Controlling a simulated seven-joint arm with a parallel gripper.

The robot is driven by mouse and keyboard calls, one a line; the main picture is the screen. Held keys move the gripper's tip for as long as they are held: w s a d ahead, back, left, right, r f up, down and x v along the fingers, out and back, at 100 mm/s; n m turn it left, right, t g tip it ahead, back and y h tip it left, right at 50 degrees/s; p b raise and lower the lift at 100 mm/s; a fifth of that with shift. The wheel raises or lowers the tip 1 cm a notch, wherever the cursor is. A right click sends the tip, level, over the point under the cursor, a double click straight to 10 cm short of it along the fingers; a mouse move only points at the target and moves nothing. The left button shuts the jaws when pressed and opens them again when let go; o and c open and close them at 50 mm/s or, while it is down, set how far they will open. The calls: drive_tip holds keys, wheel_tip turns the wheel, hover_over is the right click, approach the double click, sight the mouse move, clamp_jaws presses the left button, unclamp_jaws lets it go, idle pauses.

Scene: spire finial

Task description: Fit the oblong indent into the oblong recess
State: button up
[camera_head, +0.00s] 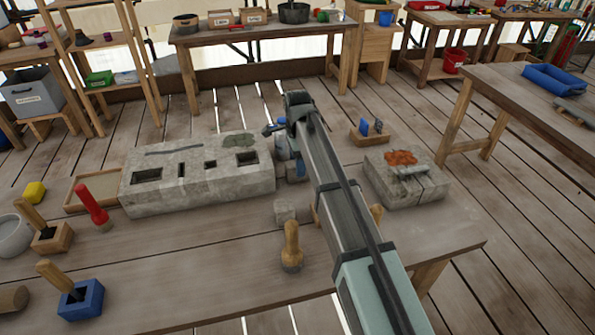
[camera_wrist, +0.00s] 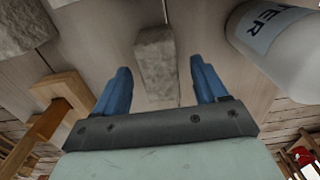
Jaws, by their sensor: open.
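A large grey stone block (camera_head: 200,190) lies left of centre on the bench, with several dark recesses in its top. They include a wide one (camera_head: 147,175) at the left, a narrow slot (camera_head: 181,170) and another wide one (camera_head: 246,158) at the right. Which is the oblong recess is unclear. My gripper (camera_head: 288,165) is right of the block, pointing down. In the wrist view, its blue fingers (camera_wrist: 160,64) are spread apart. A small grey stone piece (camera_wrist: 154,48) lies between and ahead of them, with a gap on each side. Its underside is hidden.
A white labelled bottle (camera_wrist: 280,45) stands close by the right finger in the wrist view. A wooden-handled tool (camera_head: 291,248) stands at the bench front. A cracked stone slab (camera_head: 410,190) lies right. A red-handled tool (camera_head: 93,205) and a blue holder (camera_head: 80,300) stand left.

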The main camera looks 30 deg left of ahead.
drive_tip(key=shift+f, duration=0.7)
clamp_jaws()
drive_tip(key=shift+r, duration=0.1)
